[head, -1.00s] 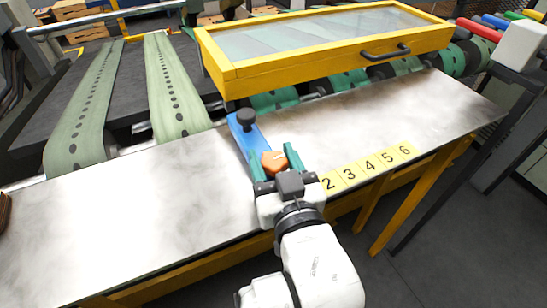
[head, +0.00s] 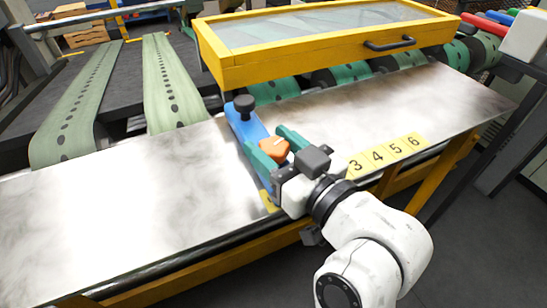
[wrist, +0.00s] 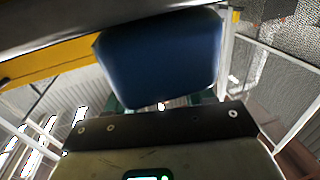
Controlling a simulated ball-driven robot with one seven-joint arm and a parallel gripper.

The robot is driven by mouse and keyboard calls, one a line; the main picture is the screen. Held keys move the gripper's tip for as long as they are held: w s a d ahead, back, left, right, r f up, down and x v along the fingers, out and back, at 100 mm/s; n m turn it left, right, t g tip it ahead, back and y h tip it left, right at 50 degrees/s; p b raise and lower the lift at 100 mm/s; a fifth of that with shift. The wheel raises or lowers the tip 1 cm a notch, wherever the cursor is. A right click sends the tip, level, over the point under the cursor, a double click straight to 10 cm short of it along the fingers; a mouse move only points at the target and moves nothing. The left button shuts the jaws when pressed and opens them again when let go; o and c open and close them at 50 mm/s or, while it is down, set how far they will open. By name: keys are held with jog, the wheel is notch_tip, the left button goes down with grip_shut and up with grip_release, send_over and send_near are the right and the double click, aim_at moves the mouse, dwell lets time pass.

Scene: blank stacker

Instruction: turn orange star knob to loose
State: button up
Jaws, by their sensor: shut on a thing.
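The orange star knob (head: 274,149) sits on the near part of a blue bar (head: 246,124) on the metal table. My gripper (head: 271,149) has its two green fingers around the knob, one on each side, and is shut on it. The wrist comes in from the lower right. A black round knob (head: 244,104) stands at the bar's far end. In the wrist view a dark blue block-like shape (wrist: 160,58) fills the upper middle. The orange knob is hidden there.
The metal table (head: 120,200) is mostly bare on the left. Yellow number tiles (head: 378,157) lie along its front edge at right. A yellow framed glass cover (head: 320,45) with a black handle stands behind. Green belts (head: 165,85) run at the back left.

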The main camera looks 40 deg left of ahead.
jog(key=n+g+b, duration=0.1)
jog(key=g+b, duration=0.1)
jog(key=n+g+b, duration=0.1)
jog(key=g+b, duration=0.1)
jog(key=shift+w+f+n, duration=0.15)
jog(key=shift+f+n, duration=0.15)
jog(key=shift+f, duration=0.05)
jog(key=n+g+b, duration=0.1)
jog(key=g+b, duration=0.1)
jog(key=n+g+b, duration=0.1)
jog(key=n+g, duration=0.1)
jog(key=g, duration=0.1)
jog(key=shift+r+h+b, duration=0.2)
jog(key=shift+h+b, duration=0.2)
jog(key=shift+r+n+g, duration=0.1)
jog(key=shift+n+g, duration=0.2)
jog(key=shift+g, duration=0.2)
jog(key=o, duration=0.9)
jog(key=shift+o, duration=0.2)
jog(key=b+v, duration=0.1)
jog(key=v, duration=0.9)
jog(key=shift+d, duration=0.4)
jog(key=shift+r, duration=0.1)
